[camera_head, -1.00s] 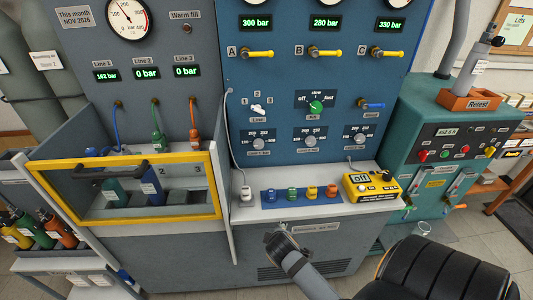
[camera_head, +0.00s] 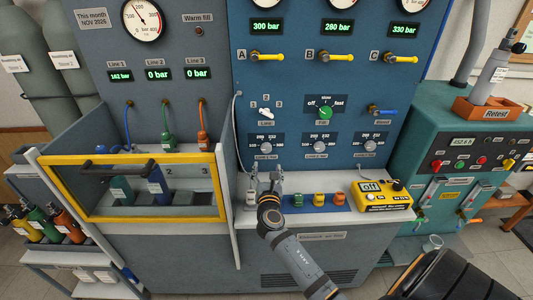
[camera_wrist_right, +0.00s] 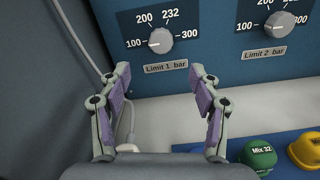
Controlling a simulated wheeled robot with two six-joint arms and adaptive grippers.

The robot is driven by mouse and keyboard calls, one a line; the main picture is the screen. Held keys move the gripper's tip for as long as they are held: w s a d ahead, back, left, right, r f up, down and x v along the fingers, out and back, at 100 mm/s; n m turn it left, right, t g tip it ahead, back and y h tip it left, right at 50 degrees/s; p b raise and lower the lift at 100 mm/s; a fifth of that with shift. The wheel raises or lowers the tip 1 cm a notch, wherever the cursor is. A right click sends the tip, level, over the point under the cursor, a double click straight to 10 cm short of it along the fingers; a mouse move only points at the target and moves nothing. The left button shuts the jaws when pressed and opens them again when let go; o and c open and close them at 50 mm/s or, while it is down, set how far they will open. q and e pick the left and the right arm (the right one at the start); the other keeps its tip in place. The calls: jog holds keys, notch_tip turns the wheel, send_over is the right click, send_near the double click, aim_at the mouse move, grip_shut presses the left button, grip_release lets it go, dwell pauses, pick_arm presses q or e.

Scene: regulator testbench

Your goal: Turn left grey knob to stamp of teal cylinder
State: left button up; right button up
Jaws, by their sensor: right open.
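The left grey knob (camera_head: 266,147) is on the blue panel, above the plate "Limit 1 bar". In the right wrist view the knob (camera_wrist_right: 160,41) has dial marks 100, 200, 232 and 300; its pale mark seems to point left, near 100. My right gripper (camera_head: 266,172) is open and empty, below and in front of this knob. In the wrist view its fingers (camera_wrist_right: 161,85) stand apart below the dial, not touching it. The teal cylinder (camera_head: 121,188) is behind the yellow-framed guard at the left; its stamp is too small to read. My left gripper is not in view.
A second grey knob (camera_head: 320,147) and a third (camera_head: 370,146) sit to the right. Below are a white shelf with green (camera_head: 319,199) and yellow (camera_wrist_right: 306,150) caps and a yellow device (camera_head: 382,195). A grey side wall and pale cable lie left of the gripper.

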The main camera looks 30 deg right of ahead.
aim_at(266, 150)
jog(key=x, duration=1)
jog(key=shift+d, duration=0.2)
jog(key=shift+c, duration=0.4)
jog(key=c, duration=1.1)
jog(key=shift+o, duration=0.2)
